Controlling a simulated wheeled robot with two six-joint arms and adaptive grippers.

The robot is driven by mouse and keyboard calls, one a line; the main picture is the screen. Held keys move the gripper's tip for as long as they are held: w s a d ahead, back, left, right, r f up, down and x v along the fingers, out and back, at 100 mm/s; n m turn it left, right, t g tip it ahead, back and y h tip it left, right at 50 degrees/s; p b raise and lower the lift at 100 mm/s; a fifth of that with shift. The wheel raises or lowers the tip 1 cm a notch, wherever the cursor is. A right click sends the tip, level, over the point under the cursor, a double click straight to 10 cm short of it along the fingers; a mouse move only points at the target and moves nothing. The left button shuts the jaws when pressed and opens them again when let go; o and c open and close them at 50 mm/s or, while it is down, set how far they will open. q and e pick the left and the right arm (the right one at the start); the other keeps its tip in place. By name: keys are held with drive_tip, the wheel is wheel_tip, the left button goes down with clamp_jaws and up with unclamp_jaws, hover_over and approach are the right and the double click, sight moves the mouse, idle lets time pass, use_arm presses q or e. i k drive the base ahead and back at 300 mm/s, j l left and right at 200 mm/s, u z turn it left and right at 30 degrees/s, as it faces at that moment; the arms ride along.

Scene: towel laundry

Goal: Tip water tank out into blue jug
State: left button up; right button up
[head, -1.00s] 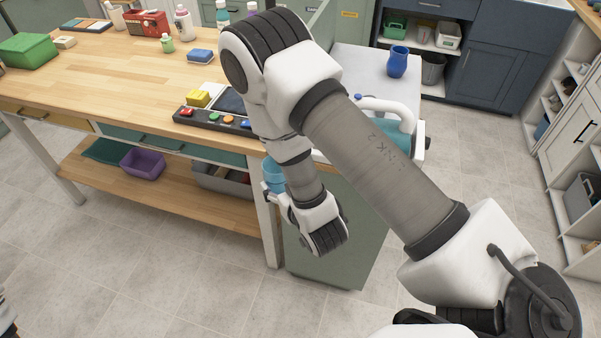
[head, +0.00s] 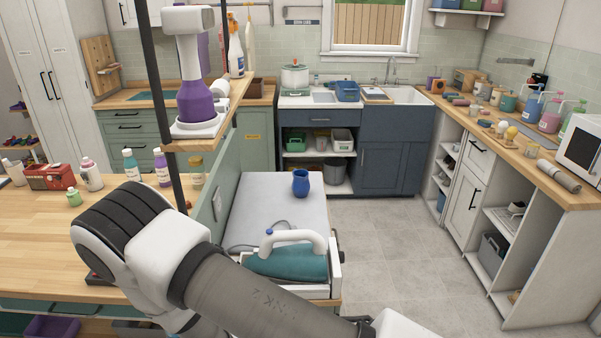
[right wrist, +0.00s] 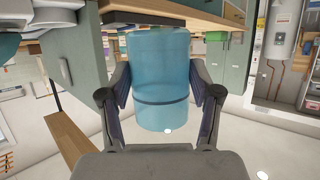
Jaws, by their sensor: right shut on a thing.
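The water tank (right wrist: 158,75) is a translucent blue cylinder with a dark line around it. In the right wrist view it stands between the two fingers of my right gripper (right wrist: 160,100), which is shut on it. I cannot tell how much water is in it. The blue jug (head: 301,183) stands upright on the pale top (head: 268,190) of the cabinet by the wooden bench in the head view, apart from my arm. My left gripper is not in view.
A teal iron with a white handle (head: 287,262) lies at the near end of the pale top, in front of the jug. A green panel (head: 209,215) and a shelf with a purple-and-white device (head: 198,85) rise to the left. Floor is clear at right.

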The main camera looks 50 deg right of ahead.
sight(300, 185)
drive_tip(key=l+z, duration=0.1)
drive_tip(key=z, duration=0.35)
drive_tip(key=l+z, duration=0.1)
drive_tip(key=z, duration=0.4)
drive_tip(key=l+z, duration=0.1)
drive_tip(key=z, duration=0.85)
drive_tip(key=i+l+z, duration=0.1)
drive_tip(key=z, duration=0.35)
drive_tip(key=i+z, duration=0.1)
drive_tip(key=z, duration=0.85)
drive_tip(key=i, duration=0.75)
drive_tip(key=i+u, duration=0.3)
drive_tip(key=i+l+u, duration=0.1)
drive_tip(key=u, duration=0.2)
drive_tip(key=i+u, duration=0.1)
drive_tip(key=u, duration=0.8)
drive_tip(key=i+l+u, duration=0.1)
drive_tip(key=u, duration=0.35)
drive_tip(key=i+l+u, duration=0.1)
drive_tip(key=u, duration=0.3)
drive_tip(key=l+u, duration=0.1)
drive_tip(key=u, duration=0.35)
drive_tip(key=i+l+u, duration=0.1)
drive_tip(key=u, duration=0.35)
